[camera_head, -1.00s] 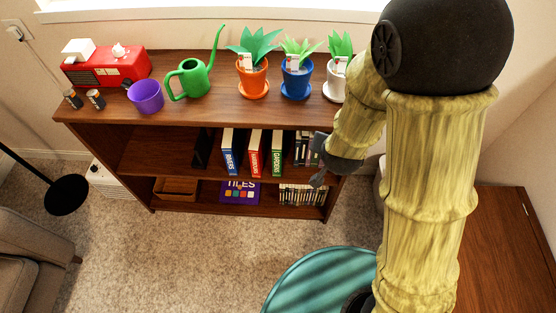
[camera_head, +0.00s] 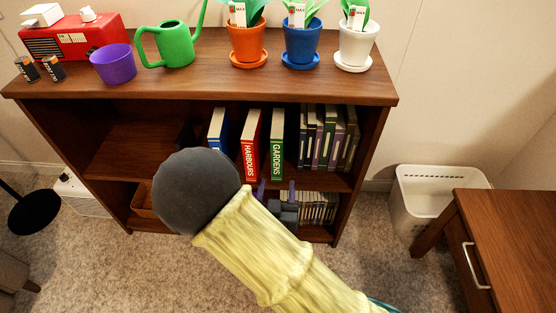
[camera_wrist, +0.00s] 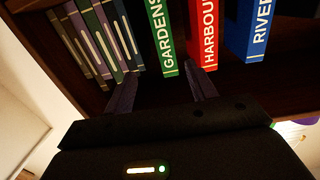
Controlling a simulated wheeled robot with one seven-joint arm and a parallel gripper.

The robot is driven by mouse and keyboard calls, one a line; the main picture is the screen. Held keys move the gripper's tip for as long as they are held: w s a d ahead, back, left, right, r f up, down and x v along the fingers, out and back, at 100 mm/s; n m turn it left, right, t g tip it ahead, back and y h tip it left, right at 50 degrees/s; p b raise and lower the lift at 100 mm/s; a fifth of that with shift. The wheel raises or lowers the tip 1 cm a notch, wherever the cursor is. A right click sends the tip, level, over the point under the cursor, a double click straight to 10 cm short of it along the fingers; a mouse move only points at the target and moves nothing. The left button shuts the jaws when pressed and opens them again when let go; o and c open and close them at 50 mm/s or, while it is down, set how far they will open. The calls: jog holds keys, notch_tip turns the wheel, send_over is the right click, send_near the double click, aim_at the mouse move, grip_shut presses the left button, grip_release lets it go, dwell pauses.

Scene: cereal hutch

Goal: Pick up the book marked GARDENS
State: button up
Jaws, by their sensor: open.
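The green book marked GARDENS (camera_head: 277,150) stands upright on the hutch's upper inner shelf, spine outward. It also shows in the wrist view (camera_wrist: 161,38), at the top middle. The red book HARBOURS (camera_head: 250,148) is beside it with a small gap, and the blue book RIVERS (camera_wrist: 251,30) is beyond HARBOURS. My gripper (camera_head: 277,192) is just below and in front of GARDENS in the head view. In the wrist view my open gripper (camera_wrist: 161,90) has nothing between its fingers, and the lower end of GARDENS lies between and beyond the fingertips.
A row of thin dark books (camera_head: 325,137) stands right of GARDENS with a gap. The hutch top (camera_head: 210,82) holds potted plants, a green watering can (camera_head: 172,45), a purple pot (camera_head: 114,64) and a red radio (camera_head: 72,38). A white bin (camera_head: 430,195) and wooden desk stand right.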

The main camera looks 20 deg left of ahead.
aim_at(276, 156)
jog(key=shift+s+a+f+y, duration=0.3)
jog(key=shift+s+y, duration=0.05)
jog(key=shift+y, duration=0.05)
jog(key=b+x, duration=0.4)
jog(key=x, duration=0.7)
jog(key=shift+w+r, duration=0.1)
jog(key=shift+w, duration=0.35)
jog(key=shift+w+r, duration=0.1)
jog(key=shift+w, duration=0.1)
